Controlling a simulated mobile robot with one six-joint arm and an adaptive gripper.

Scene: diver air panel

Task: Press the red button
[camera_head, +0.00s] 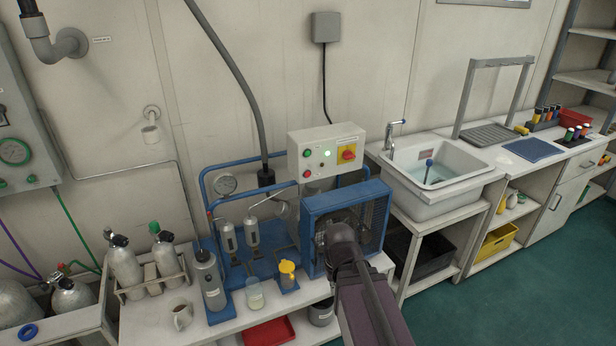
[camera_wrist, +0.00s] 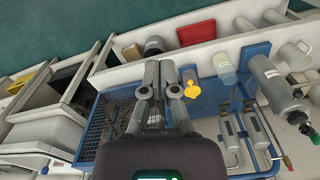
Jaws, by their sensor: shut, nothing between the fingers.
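The red button (camera_head: 307,174) is a small round cap low on the left of the pale control box (camera_head: 335,164). A green button (camera_head: 307,153) sits above it. In the head view my arm's end is in front of the blue fan guard (camera_head: 374,210), below and apart from the box; the fingers cannot be made out. I cannot see the button in the wrist view.
Blue pipes with a gauge (camera_head: 225,184) and two filter bowls stand left of the box. A sink (camera_head: 436,170) is right. The box front looks unobstructed.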

